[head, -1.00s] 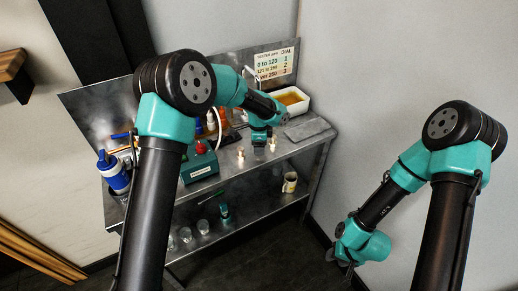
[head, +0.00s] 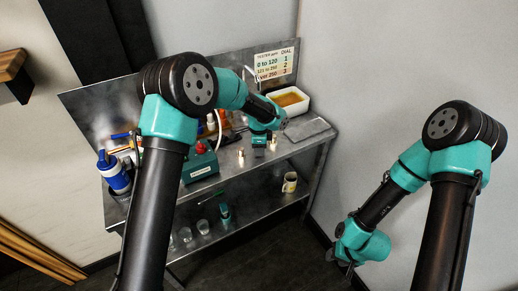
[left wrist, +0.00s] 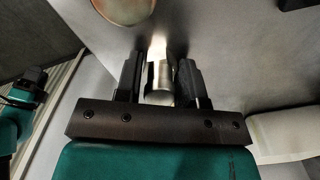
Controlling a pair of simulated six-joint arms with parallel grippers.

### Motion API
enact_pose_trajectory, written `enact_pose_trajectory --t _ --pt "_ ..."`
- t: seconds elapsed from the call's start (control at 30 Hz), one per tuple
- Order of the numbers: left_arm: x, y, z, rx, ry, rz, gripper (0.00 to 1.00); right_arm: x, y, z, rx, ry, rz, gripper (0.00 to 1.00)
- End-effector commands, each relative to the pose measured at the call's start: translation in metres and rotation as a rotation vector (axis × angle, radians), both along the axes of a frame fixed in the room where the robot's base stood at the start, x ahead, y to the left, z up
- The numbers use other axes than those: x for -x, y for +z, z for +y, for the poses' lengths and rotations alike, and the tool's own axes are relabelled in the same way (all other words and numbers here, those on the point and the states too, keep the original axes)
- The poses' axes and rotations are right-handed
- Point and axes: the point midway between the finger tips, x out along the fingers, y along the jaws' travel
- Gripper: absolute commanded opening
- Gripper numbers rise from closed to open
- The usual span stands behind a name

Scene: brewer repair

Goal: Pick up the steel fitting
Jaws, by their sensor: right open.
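A steel fitting (left wrist: 160,80), a short shiny cylinder, stands between the two dark fingers of my left gripper (left wrist: 161,84) in the left wrist view. The fingers lie close along both its sides; I cannot tell whether they press on it. In the head view my left gripper (head: 258,152) is low over the steel bench top, and the fitting in it cannot be made out. Small fittings stand left (head: 241,153) and right (head: 273,144) of it. My right gripper (head: 348,272) hangs open, low at the right, away from the bench.
A green box with a red knob (head: 200,162) stands left of my left gripper. A white tray of amber liquid (head: 291,101) and a flat grey plate (head: 307,130) are at the right. A mug (head: 290,182) and several glasses stand on the lower shelf.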

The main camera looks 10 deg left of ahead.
Motion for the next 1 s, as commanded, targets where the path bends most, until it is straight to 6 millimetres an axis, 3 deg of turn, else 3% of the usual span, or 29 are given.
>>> enact_pose_trajectory --t 0.23,0.57,0.93,1.0 --pt "0.0 0.0 0.0 0.0 0.0 0.0 0.11 0.0 0.0 0.0 0.0 0.0 0.0 0.43" --pt "0.0 0.003 0.0 0.0 0.0 -0.001 0.1 0.0 0.0 0.0 0.0 0.0 0.0 0.43" --pt "0.0 0.039 0.0 0.002 -0.001 -0.003 0.1 0.0 0.0 0.0 0.0 0.0 0.0 0.43" --pt "0.009 0.037 -0.002 0.0 -0.002 0.001 0.1 0.0 0.0 0.0 0.0 0.0 0.0 0.43"
